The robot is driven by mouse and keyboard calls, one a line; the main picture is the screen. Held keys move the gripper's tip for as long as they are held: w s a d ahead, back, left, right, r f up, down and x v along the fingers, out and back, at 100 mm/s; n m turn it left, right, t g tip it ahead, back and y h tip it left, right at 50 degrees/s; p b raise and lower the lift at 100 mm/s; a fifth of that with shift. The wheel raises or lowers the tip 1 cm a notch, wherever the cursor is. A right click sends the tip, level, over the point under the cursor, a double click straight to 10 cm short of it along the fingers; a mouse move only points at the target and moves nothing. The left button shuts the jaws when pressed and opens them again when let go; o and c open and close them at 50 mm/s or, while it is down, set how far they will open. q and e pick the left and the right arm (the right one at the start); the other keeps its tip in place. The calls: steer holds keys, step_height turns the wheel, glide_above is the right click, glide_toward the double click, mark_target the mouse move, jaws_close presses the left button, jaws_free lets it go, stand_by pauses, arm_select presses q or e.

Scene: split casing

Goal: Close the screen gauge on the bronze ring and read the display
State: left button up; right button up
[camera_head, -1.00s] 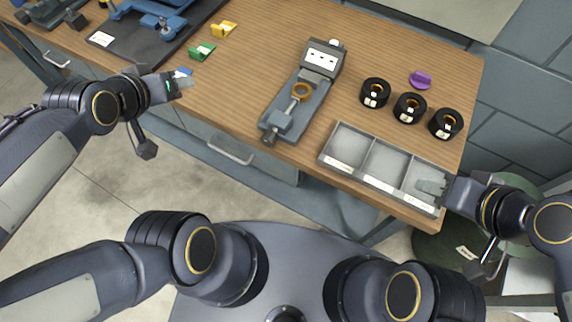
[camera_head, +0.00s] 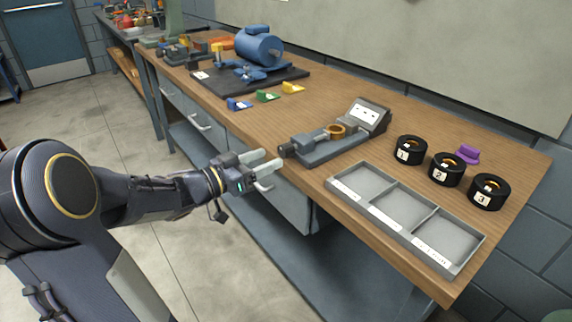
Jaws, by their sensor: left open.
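The screen gauge (camera_head: 335,142) lies on the wooden bench, a grey bed with a tilted display (camera_head: 368,115) at its right end and a spindle and knob (camera_head: 290,149) at its left end. The display shows small dark marks on white, too small to read. The bronze ring (camera_head: 337,130) sits in the gauge's bed between spindle and display; I cannot tell whether the spindle touches it. My left gripper (camera_head: 264,165) is open and empty, in front of the bench edge, just left of the gauge's knob. My right gripper is out of view.
A grey three-compartment tray (camera_head: 407,212) lies empty at the front right. Black rings numbered 1 (camera_head: 409,150), 2 (camera_head: 446,169) and 3 (camera_head: 489,191) stand behind it, near a purple piece (camera_head: 468,154). Blue, green and yellow tags and a blue motor (camera_head: 259,47) are farther left.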

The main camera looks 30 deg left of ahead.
mark_target(281, 153)
arm_select(q)
steer(key=x, duration=0.6)
steer(key=shift+b, duration=0.3)
steer(key=c, duration=1)
steer(key=shift+o, duration=0.2)
